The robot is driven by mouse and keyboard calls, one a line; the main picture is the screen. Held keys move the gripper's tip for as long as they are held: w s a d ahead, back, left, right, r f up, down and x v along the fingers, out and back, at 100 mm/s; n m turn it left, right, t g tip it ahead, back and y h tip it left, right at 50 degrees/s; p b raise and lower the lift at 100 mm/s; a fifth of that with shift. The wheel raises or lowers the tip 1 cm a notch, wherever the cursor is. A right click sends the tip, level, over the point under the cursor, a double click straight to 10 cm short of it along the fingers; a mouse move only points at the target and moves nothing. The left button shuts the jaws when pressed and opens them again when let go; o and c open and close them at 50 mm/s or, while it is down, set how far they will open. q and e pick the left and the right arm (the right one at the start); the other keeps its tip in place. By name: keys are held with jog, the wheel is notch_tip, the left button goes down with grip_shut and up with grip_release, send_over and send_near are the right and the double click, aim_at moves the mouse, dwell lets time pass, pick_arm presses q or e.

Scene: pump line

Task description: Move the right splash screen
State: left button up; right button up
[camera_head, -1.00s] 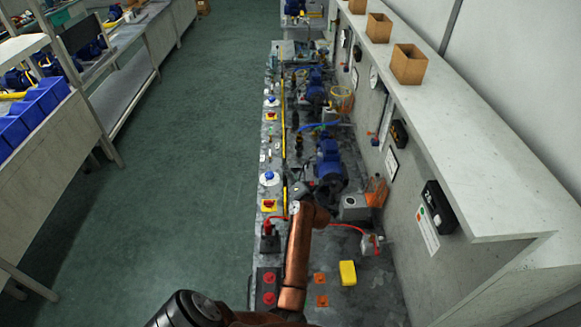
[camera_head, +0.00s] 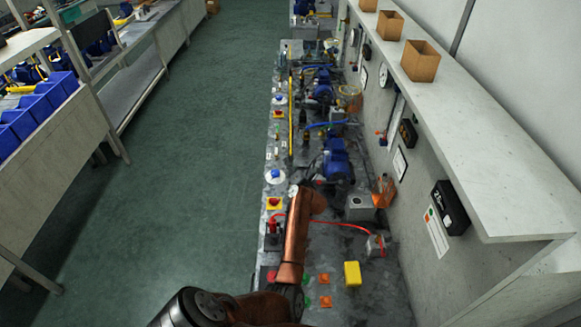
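An orange panel-like piece (camera_head: 384,191) stands at the right of the bench, against the grey back wall; it may be the right splash screen, but I cannot tell for sure. It stands beside a grey box (camera_head: 359,208). My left arm reaches up from the bottom with a copper link. Its dark gripper (camera_head: 318,184) is around the near blue pump (camera_head: 337,160), to the left of the orange piece and apart from it. The fingers are too small and dark against the pump to read. My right gripper is not in view.
A red cable (camera_head: 340,224) curves to a small grey fitting (camera_head: 377,244). A shelf (camera_head: 470,130) with brown boxes (camera_head: 420,60) overhangs the right. The green floor (camera_head: 190,180) is clear.

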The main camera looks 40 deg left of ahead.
pick_arm(q)
jog(key=shift+c, duration=0.4)
grip_shut()
jog(key=shift+d, duration=0.1)
